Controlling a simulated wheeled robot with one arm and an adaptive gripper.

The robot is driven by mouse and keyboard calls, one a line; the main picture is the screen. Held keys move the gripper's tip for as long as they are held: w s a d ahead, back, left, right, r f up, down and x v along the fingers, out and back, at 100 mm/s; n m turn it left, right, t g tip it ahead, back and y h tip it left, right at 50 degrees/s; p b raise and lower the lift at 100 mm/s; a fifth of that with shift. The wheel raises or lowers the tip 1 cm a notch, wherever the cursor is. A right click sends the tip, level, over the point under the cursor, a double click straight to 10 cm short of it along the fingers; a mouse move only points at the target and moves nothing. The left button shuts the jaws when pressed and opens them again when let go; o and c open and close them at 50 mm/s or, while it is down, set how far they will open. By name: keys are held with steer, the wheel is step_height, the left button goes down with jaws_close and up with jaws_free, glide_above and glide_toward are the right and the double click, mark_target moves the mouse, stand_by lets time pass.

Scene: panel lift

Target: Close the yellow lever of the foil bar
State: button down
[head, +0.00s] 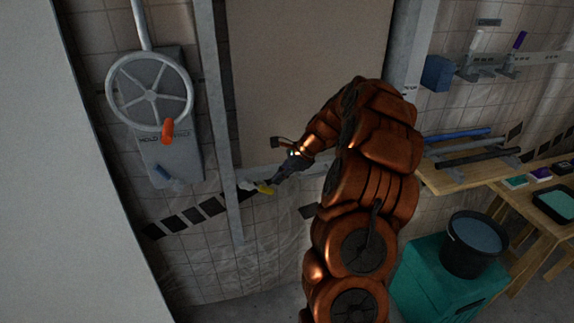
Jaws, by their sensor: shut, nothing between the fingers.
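The yellow lever (264,188) shows as a small yellow piece low on the wall, by the bottom of the left grey upright. My gripper (272,183) is shut with its dark fingertips right at the lever; I cannot tell whether they touch it. A pale grey part (247,185) sits just left of the lever. The foil bar is hard to make out; a grey horizontal bar (258,171) runs under the large beige panel (300,60), and my arm hides its middle.
A grey handwheel (150,92) with an orange handle (168,130) is on the wall at left. A wooden bench (440,181) with blue and dark bars is at right. A black bucket (474,245) stands on a teal box (425,280). A pale wall edge fills the far left.

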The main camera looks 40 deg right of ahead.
mark_target(274, 191)
steer(key=shift+p+x, duration=0.35)
steer(key=shift+x, duration=1.2)
